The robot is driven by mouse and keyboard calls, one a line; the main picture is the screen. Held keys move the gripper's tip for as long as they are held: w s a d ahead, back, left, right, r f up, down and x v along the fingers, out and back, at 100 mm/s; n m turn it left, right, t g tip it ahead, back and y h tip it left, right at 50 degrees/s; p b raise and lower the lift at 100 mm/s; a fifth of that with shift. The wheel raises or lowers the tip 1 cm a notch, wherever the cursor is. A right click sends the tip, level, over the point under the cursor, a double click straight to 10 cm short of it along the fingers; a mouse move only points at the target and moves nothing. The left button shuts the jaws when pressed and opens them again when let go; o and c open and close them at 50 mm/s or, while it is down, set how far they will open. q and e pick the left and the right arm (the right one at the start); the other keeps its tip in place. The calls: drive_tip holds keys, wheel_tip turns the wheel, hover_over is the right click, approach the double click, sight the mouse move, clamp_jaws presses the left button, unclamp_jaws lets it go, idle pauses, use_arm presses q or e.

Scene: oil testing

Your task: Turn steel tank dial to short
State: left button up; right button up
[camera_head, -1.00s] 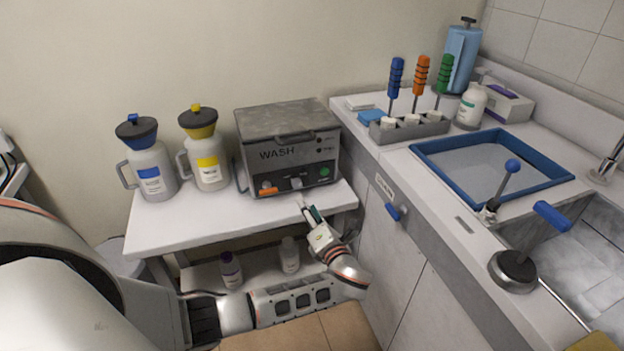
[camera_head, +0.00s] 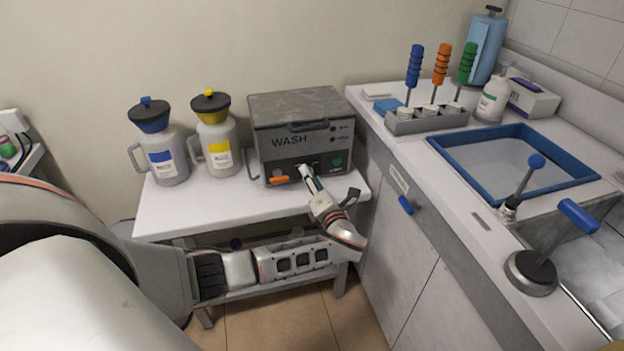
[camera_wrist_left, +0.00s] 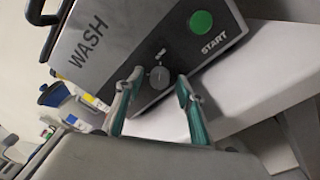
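The steel wash tank (camera_head: 300,128), a grey box with a lid and "WASH" on its front, stands on the white table. Its round dial (camera_wrist_left: 159,77) is on the front panel, left of the green START button (camera_wrist_left: 201,22) in the wrist view. My left gripper (camera_wrist_left: 153,80) is open, with one fingertip on each side of the dial. I cannot tell whether the fingertips touch it. In the head view my left gripper (camera_head: 307,172) is at the tank's front and covers the dial. The dial's setting is too small to read. My right gripper is out of view.
Two jugs, one with a blue funnel (camera_head: 151,115) and one with a yellow label (camera_head: 220,152), stand left of the tank. The counter on the right holds a blue-rimmed tray (camera_head: 512,163) and a rack (camera_head: 425,122) with three coloured-handled tools.

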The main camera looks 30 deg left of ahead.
use_arm(q)
clamp_jaws()
